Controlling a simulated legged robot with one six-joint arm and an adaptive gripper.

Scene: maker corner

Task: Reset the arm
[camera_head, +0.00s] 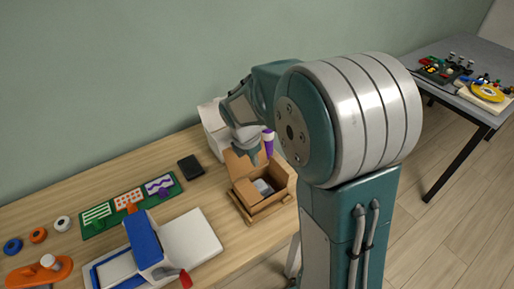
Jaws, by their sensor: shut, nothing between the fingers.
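My arm rises at the right of the view and bends back over the wooden bench (235,239). My gripper (249,151) is small and partly lost against the boxes behind it. It is over the back of the open cardboard box (263,208), and its jaws are shut with nothing held. A purple piece with a pale top (268,144) shows close beside the gripper. I cannot tell whether the two touch. A light grey item (263,187) lies inside the box.
A white box (213,127) stands behind the cardboard box. A black flat item (190,166), a green board (98,221) and a blue-and-white press (143,241) with a red handle are on the bench left. A grey table (464,62) with electronics is at the right.

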